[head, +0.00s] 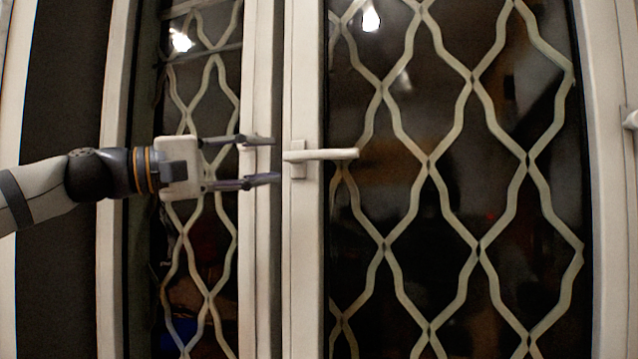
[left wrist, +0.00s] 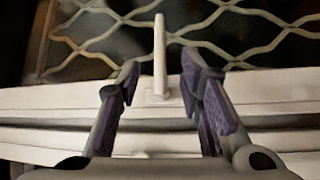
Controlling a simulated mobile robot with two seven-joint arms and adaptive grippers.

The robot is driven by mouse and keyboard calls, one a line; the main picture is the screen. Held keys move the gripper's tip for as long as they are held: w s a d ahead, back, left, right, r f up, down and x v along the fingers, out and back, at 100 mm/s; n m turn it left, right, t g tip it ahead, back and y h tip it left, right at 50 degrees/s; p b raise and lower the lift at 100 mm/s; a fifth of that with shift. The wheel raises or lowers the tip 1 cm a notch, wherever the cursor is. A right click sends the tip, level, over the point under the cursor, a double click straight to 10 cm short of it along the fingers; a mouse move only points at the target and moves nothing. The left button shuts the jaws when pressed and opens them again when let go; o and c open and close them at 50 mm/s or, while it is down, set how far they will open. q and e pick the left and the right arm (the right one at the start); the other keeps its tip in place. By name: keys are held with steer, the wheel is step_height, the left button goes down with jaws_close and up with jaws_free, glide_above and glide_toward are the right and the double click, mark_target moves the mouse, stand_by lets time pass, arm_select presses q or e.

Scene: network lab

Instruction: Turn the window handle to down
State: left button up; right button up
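The white window handle (head: 325,154) sits on the window's middle upright frame in the head view. Its lever is horizontal and points right from its mounting plate. My left gripper (head: 262,160) comes in from the left, just left of the handle, with its fingers apart and nothing between them. In the left wrist view the handle (left wrist: 160,62) stands between and beyond the two fingertips of the left gripper (left wrist: 158,85), seemingly untouched. My right gripper is in neither view.
The window (head: 450,180) has dark glass with a pale diamond-pattern grille behind it. White frame uprights (head: 304,270) stand close to the left gripper. Another pale fitting (head: 630,118) shows at the right edge. Space right of the handle looks free.

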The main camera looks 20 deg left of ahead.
mark_target(323, 155)
arm_select(q)
steer(key=x, duration=1.2)
steer(key=shift+b, duration=0.3)
steer(key=shift+c, duration=0.3)
jaws_close()
